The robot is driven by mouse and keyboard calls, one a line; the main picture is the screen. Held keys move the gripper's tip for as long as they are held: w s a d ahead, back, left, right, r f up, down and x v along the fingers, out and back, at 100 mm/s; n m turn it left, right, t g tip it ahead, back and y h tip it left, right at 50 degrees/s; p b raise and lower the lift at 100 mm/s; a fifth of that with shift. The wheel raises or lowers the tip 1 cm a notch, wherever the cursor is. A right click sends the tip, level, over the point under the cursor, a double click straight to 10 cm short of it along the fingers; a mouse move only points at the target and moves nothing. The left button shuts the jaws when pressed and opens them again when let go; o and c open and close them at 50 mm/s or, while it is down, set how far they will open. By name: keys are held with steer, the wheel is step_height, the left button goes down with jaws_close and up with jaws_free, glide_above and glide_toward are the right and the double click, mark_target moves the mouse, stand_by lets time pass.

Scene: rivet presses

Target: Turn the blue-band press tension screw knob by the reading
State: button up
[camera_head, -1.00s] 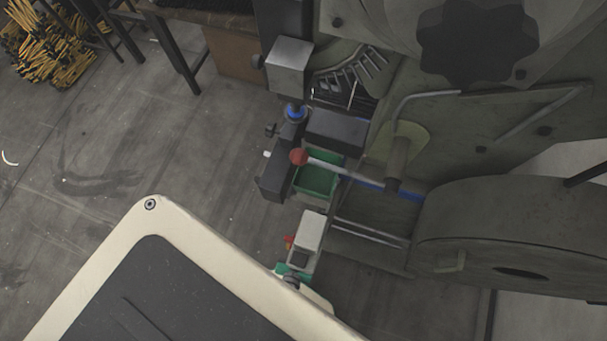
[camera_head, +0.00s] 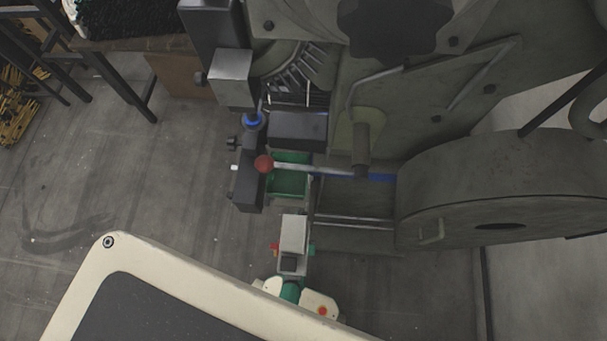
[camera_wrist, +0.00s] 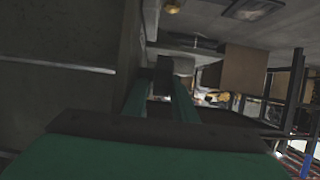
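The blue-band press (camera_head: 455,205) is a large grey-green machine filling the right of the head view, with a blue strip (camera_head: 380,178) on its side. A blue ring (camera_head: 254,120) sits on a dark upright part at its left. A small black knob (camera_head: 232,143) sticks out just below the ring; I cannot tell which is the tension screw knob. No reading is legible.
A flywheel-like drum (camera_head: 500,224) stands at right. A dark-legged bench (camera_head: 135,95) is at upper left. The floor (camera_head: 160,190) left of the press is clear.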

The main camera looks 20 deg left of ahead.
steer(key=shift+w+f, duration=0.1)
steer(key=shift+w, duration=0.05)
steer(key=shift+a, duration=0.2)
jaws_close()
steer(key=shift+f+t, duration=0.1)
steer(key=shift+t, duration=0.2)
steer(key=shift+s, duration=0.2)
steer(key=shift+a+f+t+y, duration=0.1)
steer(key=shift+t+y, duration=0.3)
steer(key=shift+t, duration=0.6)
